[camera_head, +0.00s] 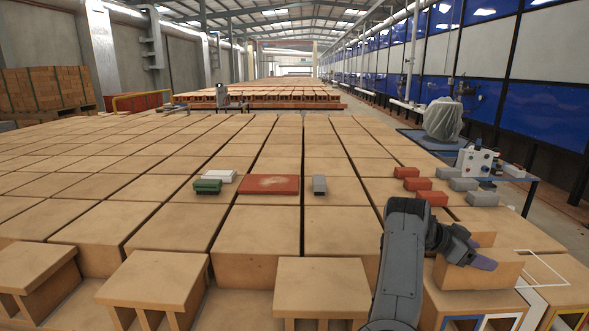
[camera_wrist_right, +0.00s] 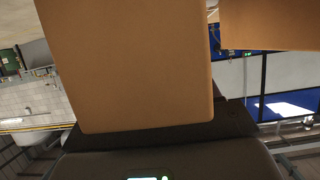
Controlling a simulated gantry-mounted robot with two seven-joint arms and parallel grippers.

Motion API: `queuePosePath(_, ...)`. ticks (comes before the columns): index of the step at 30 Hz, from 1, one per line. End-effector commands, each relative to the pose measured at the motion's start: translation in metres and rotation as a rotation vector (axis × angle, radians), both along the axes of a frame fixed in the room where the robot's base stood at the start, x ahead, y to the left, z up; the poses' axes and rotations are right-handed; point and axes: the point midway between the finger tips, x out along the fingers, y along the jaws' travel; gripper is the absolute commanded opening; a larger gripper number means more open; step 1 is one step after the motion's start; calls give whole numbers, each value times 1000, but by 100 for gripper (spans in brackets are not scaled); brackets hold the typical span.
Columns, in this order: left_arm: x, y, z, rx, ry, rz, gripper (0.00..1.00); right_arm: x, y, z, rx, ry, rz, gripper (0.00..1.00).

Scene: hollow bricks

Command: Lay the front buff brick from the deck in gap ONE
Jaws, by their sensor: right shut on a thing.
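My right gripper (camera_head: 476,257) is at the right front of the head view, shut on a buff brick (camera_head: 455,280). In the right wrist view this brick (camera_wrist_right: 130,65) fills the middle, in front of the dark gripper body. A second buff block (camera_head: 482,234) shows just behind the gripper; a buff surface also shows at the upper right of the wrist view (camera_wrist_right: 265,25). A white outline (camera_head: 566,279) lies to the right of the held brick. No label ONE is readable. My left gripper is not in view.
Red bricks (camera_head: 419,184) and grey bricks (camera_head: 463,184) sit behind my right arm. A red slab (camera_head: 269,184), green block (camera_head: 207,186), white block (camera_head: 219,175) and grey block (camera_head: 319,185) lie mid-deck. Coloured frames (camera_head: 483,318) show at the lower right.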

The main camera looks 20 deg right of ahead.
Motion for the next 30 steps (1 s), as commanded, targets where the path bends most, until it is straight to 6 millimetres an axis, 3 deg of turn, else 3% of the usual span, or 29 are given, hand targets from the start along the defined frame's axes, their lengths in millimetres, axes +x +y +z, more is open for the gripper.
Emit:
queuePosePath(3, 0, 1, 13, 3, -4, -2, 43, 7, 12, 9, -2, -1, 1, 5)
queuePosePath(12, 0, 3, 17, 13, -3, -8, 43, 13, 25, 12, -2, -1, -2, 5)
queuePosePath(30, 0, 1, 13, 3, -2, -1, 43, 11, 20, 8, -4, -1, -3, 5)
